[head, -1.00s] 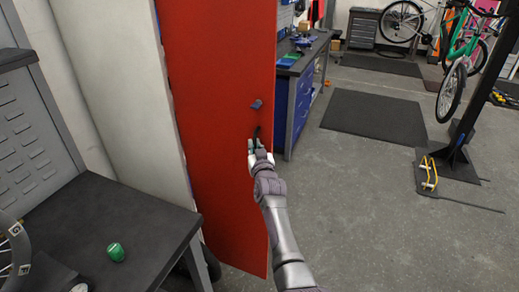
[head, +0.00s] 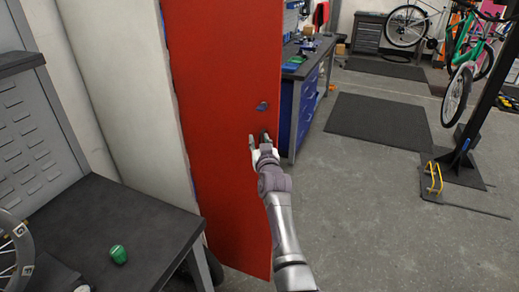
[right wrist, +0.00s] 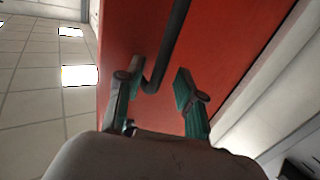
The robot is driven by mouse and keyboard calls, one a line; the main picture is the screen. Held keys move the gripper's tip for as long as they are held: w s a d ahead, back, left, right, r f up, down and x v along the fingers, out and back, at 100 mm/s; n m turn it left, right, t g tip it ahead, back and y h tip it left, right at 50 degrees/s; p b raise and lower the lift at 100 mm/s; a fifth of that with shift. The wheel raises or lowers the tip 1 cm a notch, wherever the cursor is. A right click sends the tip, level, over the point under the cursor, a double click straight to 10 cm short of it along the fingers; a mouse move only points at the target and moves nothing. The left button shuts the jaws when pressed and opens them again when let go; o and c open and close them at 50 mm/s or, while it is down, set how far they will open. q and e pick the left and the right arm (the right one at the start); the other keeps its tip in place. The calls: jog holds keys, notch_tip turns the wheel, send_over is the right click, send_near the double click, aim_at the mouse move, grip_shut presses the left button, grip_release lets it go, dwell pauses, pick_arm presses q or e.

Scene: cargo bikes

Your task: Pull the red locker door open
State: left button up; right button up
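The red locker door (head: 222,120) stands upright at the centre of the head view and shows no clear gap at its edges. My left gripper is out of view.
A dark workbench (head: 110,235) with a green object (head: 118,254) stands at the lower left. A blue drawer cabinet (head: 303,105) is behind the door's right edge. A yellow-handled stand (head: 433,178) is at the right.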

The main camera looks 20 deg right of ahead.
aim_at(257, 115)
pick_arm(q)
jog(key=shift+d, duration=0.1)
pick_arm(e)
notch_tip(257, 115, up, 7)
jog(key=shift+f, duration=0.15)
